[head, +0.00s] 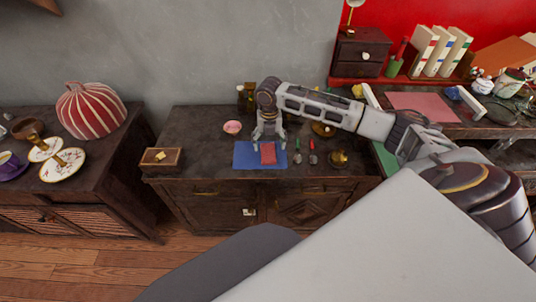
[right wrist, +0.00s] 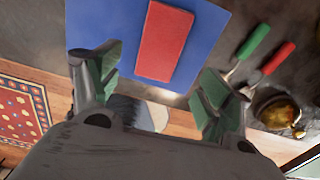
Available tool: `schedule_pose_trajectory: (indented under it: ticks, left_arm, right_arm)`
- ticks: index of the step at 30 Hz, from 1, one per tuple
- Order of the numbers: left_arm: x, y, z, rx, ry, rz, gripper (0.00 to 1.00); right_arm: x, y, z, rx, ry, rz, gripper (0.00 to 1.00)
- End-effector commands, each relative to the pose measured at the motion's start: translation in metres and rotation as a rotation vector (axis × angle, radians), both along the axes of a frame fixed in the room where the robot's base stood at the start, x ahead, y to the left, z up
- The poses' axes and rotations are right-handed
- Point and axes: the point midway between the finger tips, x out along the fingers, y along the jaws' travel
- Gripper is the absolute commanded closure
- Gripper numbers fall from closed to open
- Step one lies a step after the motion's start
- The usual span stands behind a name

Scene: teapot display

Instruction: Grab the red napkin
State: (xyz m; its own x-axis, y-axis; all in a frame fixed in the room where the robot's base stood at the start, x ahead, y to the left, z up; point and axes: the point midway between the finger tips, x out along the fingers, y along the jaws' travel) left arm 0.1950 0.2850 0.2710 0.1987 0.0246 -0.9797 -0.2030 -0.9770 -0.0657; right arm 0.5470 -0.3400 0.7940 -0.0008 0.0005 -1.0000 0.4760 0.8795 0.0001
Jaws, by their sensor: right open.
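The red napkin (head: 268,153) is a folded rectangle lying on a blue mat (head: 243,157) on the middle cabinet. In the right wrist view the red napkin (right wrist: 164,42) lies ahead of my fingers on the blue mat (right wrist: 110,22). My right gripper (head: 268,139) is above the far part of the mat, close to the napkin. In the right wrist view my right gripper (right wrist: 155,85) has its green-padded fingers wide apart with nothing between them. My left gripper is in neither view.
Tools with a green handle (head: 297,144) and a red handle (head: 312,145) lie right of the mat, near a brass pot (head: 339,158). A wooden box (head: 161,159) stands at the left, a pink bowl (head: 233,127) behind. The dark cabinet top (head: 208,150) is bare left of the mat.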

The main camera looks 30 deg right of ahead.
Motion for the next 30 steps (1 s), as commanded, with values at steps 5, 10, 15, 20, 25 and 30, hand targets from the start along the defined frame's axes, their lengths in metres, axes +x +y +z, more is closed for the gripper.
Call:
schedule_pose_trajectory:
  ticks: [5,10,15,20,25,30]
  left_arm:
    - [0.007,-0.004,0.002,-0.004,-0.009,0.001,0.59]
    - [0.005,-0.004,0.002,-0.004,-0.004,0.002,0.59]
    - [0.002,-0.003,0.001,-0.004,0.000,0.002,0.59]
    - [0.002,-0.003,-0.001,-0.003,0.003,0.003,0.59]
    - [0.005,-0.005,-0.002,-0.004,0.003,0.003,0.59]
    - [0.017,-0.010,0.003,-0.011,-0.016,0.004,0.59]
  right_arm:
    - [0.000,0.000,-0.008,0.000,0.000,0.001,0.21]
    - [0.000,0.000,-0.008,0.000,-0.001,0.001,0.21]
    - [0.000,0.000,-0.009,0.000,0.000,0.001,0.21]
    - [0.002,0.000,-0.018,0.000,0.000,0.000,0.21]
    - [0.004,0.001,-0.036,0.000,0.001,0.000,0.21]
    - [0.005,0.001,-0.053,-0.001,0.000,0.001,0.21]
